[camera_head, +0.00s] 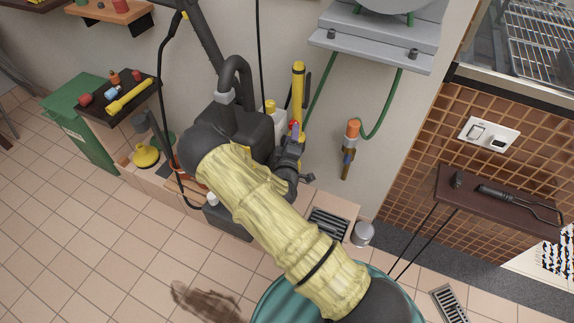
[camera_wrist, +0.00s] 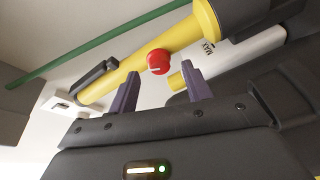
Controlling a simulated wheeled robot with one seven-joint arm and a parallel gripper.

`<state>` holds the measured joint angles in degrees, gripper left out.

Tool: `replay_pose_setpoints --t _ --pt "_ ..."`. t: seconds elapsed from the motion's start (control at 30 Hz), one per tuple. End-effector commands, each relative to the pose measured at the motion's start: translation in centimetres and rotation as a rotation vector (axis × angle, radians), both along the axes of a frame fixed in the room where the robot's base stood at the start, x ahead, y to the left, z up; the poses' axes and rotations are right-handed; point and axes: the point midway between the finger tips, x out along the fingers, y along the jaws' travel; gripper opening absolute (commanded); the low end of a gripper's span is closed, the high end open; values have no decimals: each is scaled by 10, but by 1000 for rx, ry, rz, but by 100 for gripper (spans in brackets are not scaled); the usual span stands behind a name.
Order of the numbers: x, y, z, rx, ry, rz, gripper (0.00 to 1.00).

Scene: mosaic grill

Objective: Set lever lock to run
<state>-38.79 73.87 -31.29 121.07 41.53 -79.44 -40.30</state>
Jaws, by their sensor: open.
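In the wrist view a yellow tube (camera_wrist: 135,78) runs diagonally, with a round red knob (camera_wrist: 158,62) on it bearing a pale line. A black lever-like handle (camera_wrist: 95,76) lies along the tube's left part. No run marking can be read, and I cannot tell for sure which part is the lever lock. My gripper (camera_wrist: 159,80) is open and empty, its two purple fingertips on either side of the knob's lower edge. Contact cannot be told. In the head view the tube (camera_head: 298,85) stands upright at the wall, beyond my gripper (camera_head: 293,137), which partly hides it.
A white cylinder marked MAX (camera_wrist: 235,52) lies close to the right fingertip. An orange-topped nozzle (camera_head: 350,145) hangs right of my gripper. A dark side shelf (camera_head: 500,200) is farther right.

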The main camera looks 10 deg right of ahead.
Motion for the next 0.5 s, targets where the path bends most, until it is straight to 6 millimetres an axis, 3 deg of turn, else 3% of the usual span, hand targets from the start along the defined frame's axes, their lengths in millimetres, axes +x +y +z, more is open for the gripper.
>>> replay_pose_setpoints --t 0.5 --pt "-99 33 -4 -1 4 1 49"
